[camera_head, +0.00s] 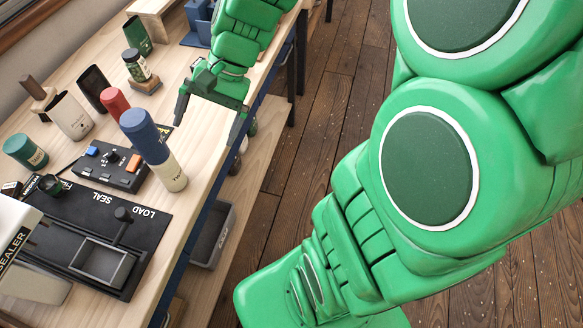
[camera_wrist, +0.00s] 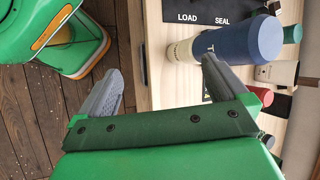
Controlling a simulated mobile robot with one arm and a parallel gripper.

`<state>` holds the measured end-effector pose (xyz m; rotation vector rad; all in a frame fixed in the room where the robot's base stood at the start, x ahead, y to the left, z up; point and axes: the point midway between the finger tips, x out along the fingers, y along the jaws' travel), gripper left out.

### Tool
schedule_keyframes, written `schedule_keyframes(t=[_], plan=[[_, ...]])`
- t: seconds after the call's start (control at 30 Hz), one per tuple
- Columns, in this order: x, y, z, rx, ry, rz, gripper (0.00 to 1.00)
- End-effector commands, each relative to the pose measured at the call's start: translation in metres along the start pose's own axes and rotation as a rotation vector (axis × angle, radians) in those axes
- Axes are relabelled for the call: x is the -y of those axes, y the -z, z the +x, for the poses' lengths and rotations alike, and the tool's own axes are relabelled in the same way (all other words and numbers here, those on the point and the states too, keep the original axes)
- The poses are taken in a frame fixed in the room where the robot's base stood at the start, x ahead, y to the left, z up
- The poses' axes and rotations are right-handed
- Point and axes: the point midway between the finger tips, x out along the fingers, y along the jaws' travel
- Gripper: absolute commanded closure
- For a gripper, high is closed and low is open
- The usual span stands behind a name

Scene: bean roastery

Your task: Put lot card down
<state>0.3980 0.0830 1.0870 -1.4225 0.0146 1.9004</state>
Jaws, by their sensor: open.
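My gripper (camera_head: 211,112) is open over the workbench's right edge in the head view. In the wrist view, my gripper (camera_wrist: 160,78) shows its two grey fingers wide apart with nothing between them. I cannot make out a lot card for certain in either view. A blue-topped cream canister (camera_head: 150,140) stands on the bench close to the gripper, nearer the camera. This canister (camera_wrist: 238,42) also shows just beyond the right-hand finger in the wrist view.
The wooden workbench (camera_head: 90,42) holds a black LOAD/SEAL mat (camera_head: 130,207), a control box (camera_head: 112,163), a red-topped container (camera_head: 115,103), a green jar (camera_head: 25,150) and several other containers. A grey bin (camera_head: 212,237) sits on the lower shelf. The plank floor (camera_head: 322,110) to the right is clear.

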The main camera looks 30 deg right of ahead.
Motion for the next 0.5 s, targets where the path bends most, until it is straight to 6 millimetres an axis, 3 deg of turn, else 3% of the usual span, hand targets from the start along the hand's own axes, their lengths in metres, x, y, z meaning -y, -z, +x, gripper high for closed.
schedule_keyframes(t=[0.2,0.5], plan=[[-0.037,-0.043,-0.003,-0.046,-0.165,-0.176,0.00],[-0.100,-0.087,-0.016,-0.092,-0.393,-0.376,0.00]])
